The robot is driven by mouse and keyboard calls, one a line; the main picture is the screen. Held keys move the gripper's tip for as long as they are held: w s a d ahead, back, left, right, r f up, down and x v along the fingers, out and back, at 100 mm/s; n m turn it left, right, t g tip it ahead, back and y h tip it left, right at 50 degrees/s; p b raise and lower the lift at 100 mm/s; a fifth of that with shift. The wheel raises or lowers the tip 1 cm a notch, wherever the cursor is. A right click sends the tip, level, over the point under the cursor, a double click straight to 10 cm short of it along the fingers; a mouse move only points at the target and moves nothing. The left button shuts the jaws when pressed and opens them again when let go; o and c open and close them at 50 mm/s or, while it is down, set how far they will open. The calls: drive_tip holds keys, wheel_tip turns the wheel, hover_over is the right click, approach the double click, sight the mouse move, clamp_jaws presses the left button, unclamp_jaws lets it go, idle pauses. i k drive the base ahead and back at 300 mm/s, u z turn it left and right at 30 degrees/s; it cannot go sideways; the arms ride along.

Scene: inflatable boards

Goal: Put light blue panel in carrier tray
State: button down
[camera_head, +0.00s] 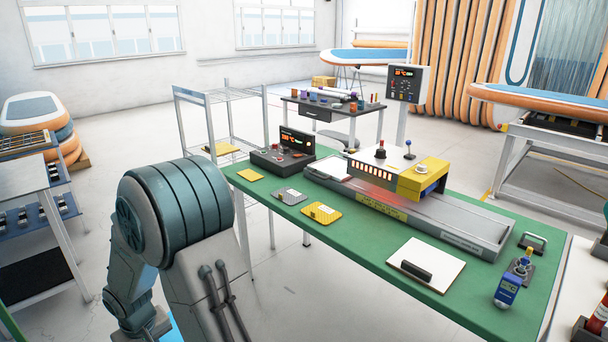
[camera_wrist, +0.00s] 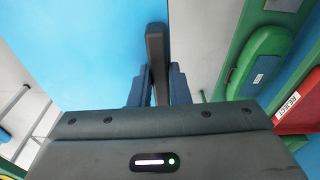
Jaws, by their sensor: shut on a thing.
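The light blue panel (camera_wrist: 90,45) fills the upper left of the wrist view, with a dark upright bar-like handle (camera_wrist: 156,45) at its right edge. My gripper (camera_wrist: 158,88) is shut on this handle, one blue-grey finger on each side. In the head view only a small light blue piece (camera_head: 177,330) shows low beside my arm, probably the same panel; my arm hides my gripper there. I cannot make out the carrier tray for certain in either view.
A green table (camera_head: 375,248) holds a white plate with a black handle (camera_head: 435,252), a long grey machine (camera_head: 430,215), a control box (camera_head: 283,160) and a blue meter (camera_head: 507,291). A wire rack (camera_head: 207,95) stands behind. Green and red objects (camera_wrist: 298,115) lie right in the wrist view.

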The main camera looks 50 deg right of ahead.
sight(337, 167)
drive_tip(key=i, duration=1.75)
drive_tip(key=z, duration=1.85)
